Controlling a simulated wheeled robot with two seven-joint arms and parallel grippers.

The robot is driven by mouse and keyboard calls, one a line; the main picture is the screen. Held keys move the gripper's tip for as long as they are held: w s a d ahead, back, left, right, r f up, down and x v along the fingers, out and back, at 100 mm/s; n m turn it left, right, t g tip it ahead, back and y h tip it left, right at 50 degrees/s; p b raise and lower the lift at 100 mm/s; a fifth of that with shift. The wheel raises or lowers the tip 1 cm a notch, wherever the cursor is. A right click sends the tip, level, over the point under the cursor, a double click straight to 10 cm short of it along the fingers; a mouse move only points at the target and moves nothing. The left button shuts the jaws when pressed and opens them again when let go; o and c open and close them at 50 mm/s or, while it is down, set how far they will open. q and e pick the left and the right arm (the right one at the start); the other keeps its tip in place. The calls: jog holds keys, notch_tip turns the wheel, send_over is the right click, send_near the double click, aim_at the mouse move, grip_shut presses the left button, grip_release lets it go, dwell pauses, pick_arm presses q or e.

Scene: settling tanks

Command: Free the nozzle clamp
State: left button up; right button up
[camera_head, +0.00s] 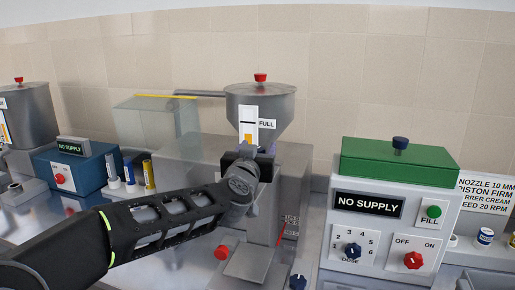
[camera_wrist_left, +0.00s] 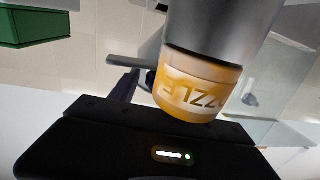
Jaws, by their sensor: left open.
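The filling machine's steel hopper (camera_head: 262,104) has a red knob on its lid and a gauge beside a FULL label. In the left wrist view, an orange band (camera_wrist_left: 198,88) with upside-down lettering, partly reading ZZLE, is around the lower end of a grey cylinder (camera_wrist_left: 222,35). I cannot tell whether this band is the clamp. My left gripper (camera_head: 254,158) is open just below the hopper, in front of the machine. The band is close in front of its palm; contact cannot be told. The gripper and wrist hide the machine's outlet in the head view. My right gripper is not seen.
A control box (camera_head: 390,215) with a green top and NO SUPPLY display stands at the right. A blue supply box (camera_head: 75,170) and upright tubes (camera_head: 130,172) stand left. A clear guard (camera_head: 150,125) is behind. A red knob (camera_head: 221,252) is below my arm.

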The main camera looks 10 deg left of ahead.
pick_arm(q)
grip_shut()
dwell(0.6)
